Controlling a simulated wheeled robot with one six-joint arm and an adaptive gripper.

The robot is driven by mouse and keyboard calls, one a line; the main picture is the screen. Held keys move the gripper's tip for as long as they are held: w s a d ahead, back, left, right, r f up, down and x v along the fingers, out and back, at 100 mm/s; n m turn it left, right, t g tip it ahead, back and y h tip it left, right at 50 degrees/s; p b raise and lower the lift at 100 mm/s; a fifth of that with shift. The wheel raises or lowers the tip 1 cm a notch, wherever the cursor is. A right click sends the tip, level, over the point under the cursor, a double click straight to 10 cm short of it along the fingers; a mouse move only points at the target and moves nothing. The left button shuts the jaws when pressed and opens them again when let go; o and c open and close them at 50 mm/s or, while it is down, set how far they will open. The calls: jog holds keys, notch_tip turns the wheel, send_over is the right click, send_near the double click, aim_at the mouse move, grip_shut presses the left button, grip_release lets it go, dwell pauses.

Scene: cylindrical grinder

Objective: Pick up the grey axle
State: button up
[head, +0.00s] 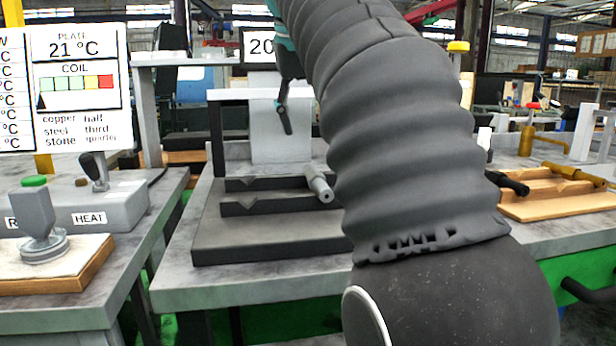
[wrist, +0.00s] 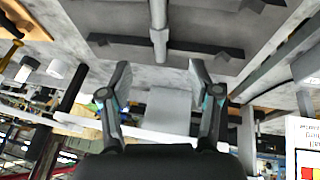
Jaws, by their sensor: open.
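The grey axle (head: 319,184) lies on two dark V-notched rails (head: 262,205) of a dark grey base plate (head: 265,246) in the head view. Its near end shows a small hole, and my arm hides part of the fixture to the right. In the wrist view the axle (wrist: 158,20) runs down from the top edge, with its stepped end pointing toward my gripper (wrist: 160,70). The gripper is open and empty. Its two fingers stand on either side of the axle's line, and the axle's end appears just beyond the fingertips, apart from both.
At left in the head view stand a HEAT box (head: 105,205) and a grey stamp-like tool (head: 38,222) on a board. A wooden fixture (head: 560,190) with brass parts is at right. A grey upright block (head: 278,130) stands behind the rails.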

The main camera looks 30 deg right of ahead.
aim_at(316, 174)
jog(key=b+x, duration=0.1)
jog(key=x, duration=0.6)
jog(key=shift+d+f, duration=0.2)
jog(key=shift+f, duration=0.05)
jog(key=shift+b+x, duration=0.75)
jog(key=shift+x, duration=2.2)
jog(key=shift+w+r, duration=0.1)
jog(key=shift+w, duration=0.05)
grip_shut()
